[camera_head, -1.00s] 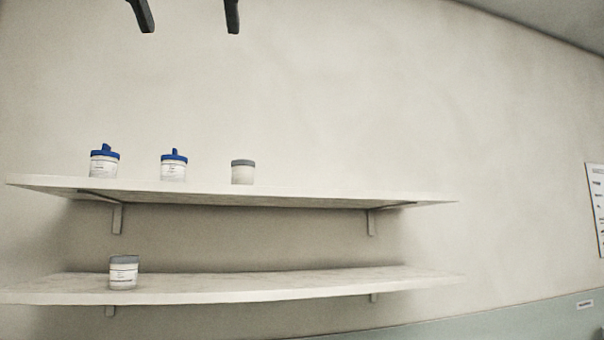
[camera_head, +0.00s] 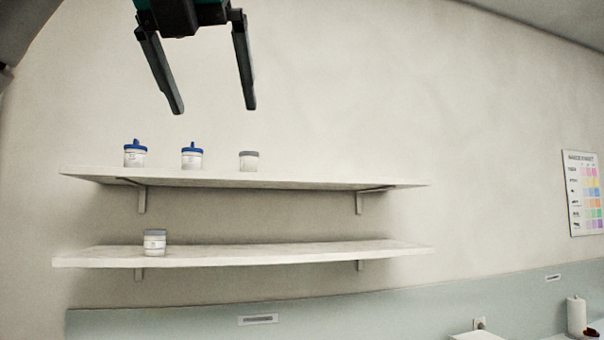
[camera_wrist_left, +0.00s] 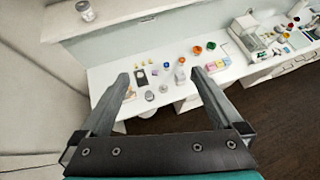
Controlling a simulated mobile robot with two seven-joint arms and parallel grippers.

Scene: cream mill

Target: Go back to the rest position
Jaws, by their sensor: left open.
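My left gripper (camera_head: 215,108) hangs in from the top left of the head view, with its two dark fingers spread apart and nothing between them. It is in front of the wall, above the upper shelf in the picture. In the left wrist view the same gripper (camera_wrist_left: 160,82) is open and empty, with a white table far below it. My right gripper shows in neither view.
The upper shelf (camera_head: 330,183) carries two blue-lidded jars (camera_head: 135,155) and a grey-lidded jar (camera_head: 249,161). The lower shelf (camera_head: 300,253) holds one jar (camera_head: 154,242). The white table (camera_wrist_left: 105,78) bears several small items. A colour chart (camera_head: 582,194) hangs at the right.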

